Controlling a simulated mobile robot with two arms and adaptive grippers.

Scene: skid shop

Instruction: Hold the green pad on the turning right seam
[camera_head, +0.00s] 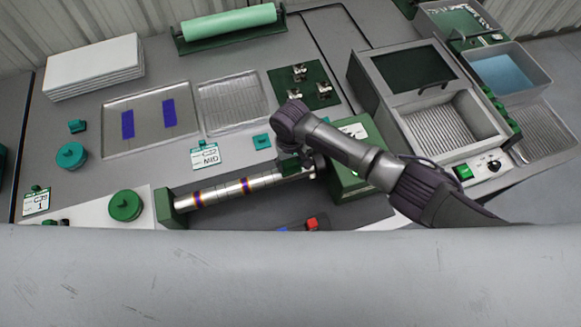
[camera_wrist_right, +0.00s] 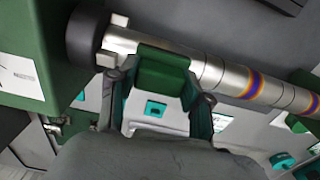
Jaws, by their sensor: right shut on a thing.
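A silver pipe (camera_head: 222,190) lies in a green rotator with a dark chuck (camera_wrist_right: 88,38) at its right end in the head view. My right gripper (camera_wrist_right: 160,90) is shut on the green pad (camera_wrist_right: 162,70), a finger on each side. The pad lies against the pipe between the chuck and the nearest tinted band; the pipe surface under it is hidden. In the head view the right gripper (camera_head: 290,166) is partly covered by its arm. My left gripper is not in view.
The green drive box (camera_head: 350,185) stands at the pipe's right end. A small dark item with a red part (camera_head: 313,223) lies in front of the pipe. A green round knob (camera_head: 124,205) is left of it. Trays (camera_head: 150,115) and a machine with a ribbed basin (camera_head: 455,125) stand behind.

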